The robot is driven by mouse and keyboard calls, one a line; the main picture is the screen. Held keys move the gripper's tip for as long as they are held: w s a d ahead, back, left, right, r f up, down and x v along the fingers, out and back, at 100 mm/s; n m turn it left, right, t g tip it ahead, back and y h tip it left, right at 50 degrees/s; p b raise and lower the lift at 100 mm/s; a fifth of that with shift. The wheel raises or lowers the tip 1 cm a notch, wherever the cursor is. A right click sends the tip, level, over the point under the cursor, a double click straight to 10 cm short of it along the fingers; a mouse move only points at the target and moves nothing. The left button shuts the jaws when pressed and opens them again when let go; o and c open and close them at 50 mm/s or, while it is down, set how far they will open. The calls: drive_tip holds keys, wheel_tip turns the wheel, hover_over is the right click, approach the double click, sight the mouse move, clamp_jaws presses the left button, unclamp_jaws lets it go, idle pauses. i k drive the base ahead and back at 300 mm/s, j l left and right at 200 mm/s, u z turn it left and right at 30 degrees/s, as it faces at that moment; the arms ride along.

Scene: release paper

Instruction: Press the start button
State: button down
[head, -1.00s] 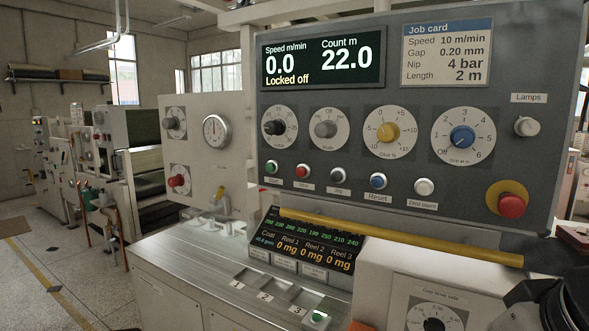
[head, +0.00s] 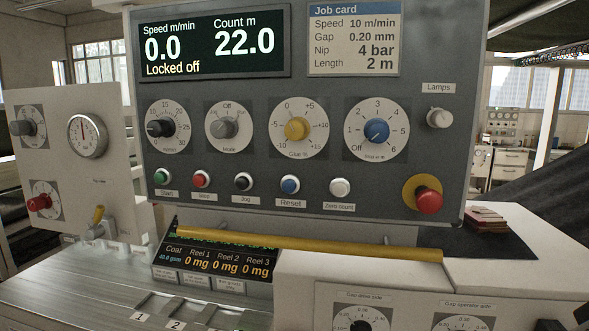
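The green start button (head: 162,177) sits at the left end of a row of buttons on the grey control panel (head: 330,190), with a label reading Start below it. The display (head: 213,46) above reads speed 0.0, count 22.0 and "Locked off". The fingers of my gripper do not show in the head view, so its state is hidden.
Stop (head: 201,179), Jog (head: 244,181), Reset (head: 290,184) and Zero count (head: 340,188) buttons continue the row. A red mushroom button (head: 428,201) is at the right. A yellow bar (head: 310,245) runs below the panel, above a white housing (head: 300,290).

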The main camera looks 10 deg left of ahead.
sight(160, 178)
drive_tip(key=k+j+z, duration=0.1)
drive_tip(key=j, duration=0.35)
drive_tip(key=j+z, duration=0.15)
drive_tip(key=j, duration=0.35)
drive_tip(key=k+j+z, duration=0.1)
drive_tip(key=j, duration=0.3)
drive_tip(key=k+j+z, duration=0.1)
drive_tip(key=j, duration=0.35)
drive_tip(key=k, duration=0.1)
